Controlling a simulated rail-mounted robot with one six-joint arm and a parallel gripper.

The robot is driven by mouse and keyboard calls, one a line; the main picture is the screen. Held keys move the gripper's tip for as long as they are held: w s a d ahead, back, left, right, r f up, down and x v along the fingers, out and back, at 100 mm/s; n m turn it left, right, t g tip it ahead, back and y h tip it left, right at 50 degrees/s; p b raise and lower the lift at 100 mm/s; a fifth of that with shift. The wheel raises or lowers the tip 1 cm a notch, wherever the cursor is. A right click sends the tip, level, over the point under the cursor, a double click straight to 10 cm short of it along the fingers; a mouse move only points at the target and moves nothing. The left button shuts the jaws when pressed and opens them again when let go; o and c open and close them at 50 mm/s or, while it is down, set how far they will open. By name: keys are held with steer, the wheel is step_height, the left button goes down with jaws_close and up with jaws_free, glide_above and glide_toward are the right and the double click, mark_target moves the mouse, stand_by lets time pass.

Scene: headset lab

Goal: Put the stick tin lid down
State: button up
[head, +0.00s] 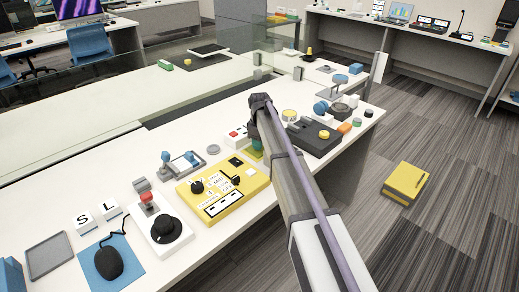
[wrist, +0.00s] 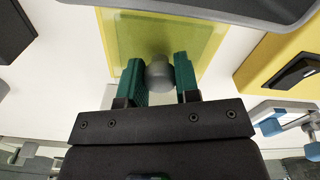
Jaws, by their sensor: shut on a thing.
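My gripper (wrist: 160,82) points down in the wrist view, its green fingers shut on the grey round knob of the stick tin lid (wrist: 158,72). A yellow-green square (wrist: 120,45) shows directly behind the knob; I cannot tell whether it is part of the lid or a surface under it, or whether it touches the table. In the head view my gripper (head: 257,147) is low over the white table, behind the yellow panel. My own arm hides much of the area to its right, and the lid cannot be made out clearly there.
The yellow control panel (head: 222,190) stands close in front of the gripper. A box with red buttons (head: 238,134) is at its left, and a blue-handled clamp device (head: 182,163) further left.

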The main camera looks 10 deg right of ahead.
steer(key=shift+f, duration=0.1)
steer(key=o, duration=0.9)
step_height(320, 180, up, 13)
steer(key=p, duration=1.2)
steer(key=s+r+m+p, duration=0.1)
steer(key=s+m, duration=0.9)
steer(key=s, duration=2.6)
steer(key=shift+s+r+p, duration=0.3)
steer(key=shift+r+p, duration=0.1)
steer(key=shift+p, duration=0.3)
